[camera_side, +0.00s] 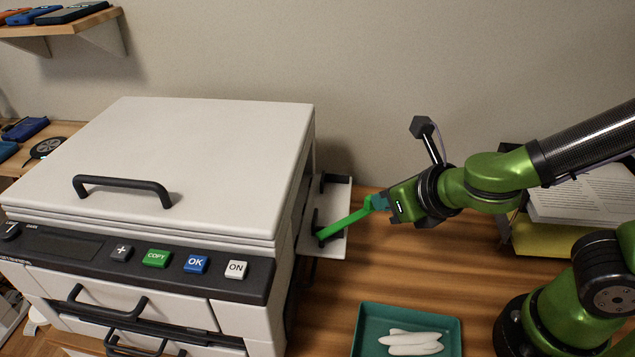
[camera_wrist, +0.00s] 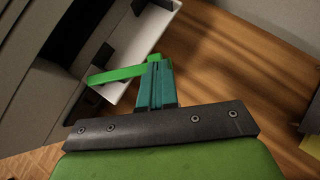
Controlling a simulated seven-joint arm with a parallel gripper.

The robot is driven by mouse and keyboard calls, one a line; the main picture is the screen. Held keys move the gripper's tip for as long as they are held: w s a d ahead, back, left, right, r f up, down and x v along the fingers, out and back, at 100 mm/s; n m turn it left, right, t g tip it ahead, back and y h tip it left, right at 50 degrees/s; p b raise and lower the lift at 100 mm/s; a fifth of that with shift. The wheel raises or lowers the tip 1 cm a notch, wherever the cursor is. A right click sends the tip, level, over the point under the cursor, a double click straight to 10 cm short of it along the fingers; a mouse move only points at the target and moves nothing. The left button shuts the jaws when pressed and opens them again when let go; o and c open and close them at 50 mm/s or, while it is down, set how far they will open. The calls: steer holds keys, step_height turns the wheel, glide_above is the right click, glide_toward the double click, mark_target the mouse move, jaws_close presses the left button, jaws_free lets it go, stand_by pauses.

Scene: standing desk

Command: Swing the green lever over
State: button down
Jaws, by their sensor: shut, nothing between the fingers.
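The green lever (camera_side: 345,225) is a bright green bar on the right side of the white copier (camera_side: 205,150). The fingertips look in contact with the lever, but I cannot tell for certain. Nothing is held between them.
The white side tray (camera_side: 338,192) sticks out from the copier by the lever. A teal tray (camera_side: 365,345) with white pieces lies on the wooden desk (camera_side: 465,265) in front. Bare desk lies between.

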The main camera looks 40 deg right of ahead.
mark_target(364, 207)
steer(key=w, duration=0.5)
steer(key=shift+w+d, duration=0.2)
steer(key=shift+a, duration=0.15)
steer(key=shift+s+a, duration=0.3)
steer(key=shift+a, duration=0.35)
steer(key=shift+s+d, duration=0.1)
steer(key=shift+s+d, duration=0.15)
steer(key=shift+s, duration=0.1)
steer(key=s+d+r, duration=0.5)
steer(key=s+r, duration=0.1)
steer(key=s, duration=0.3)
steer(key=shift+r, duration=0.4)
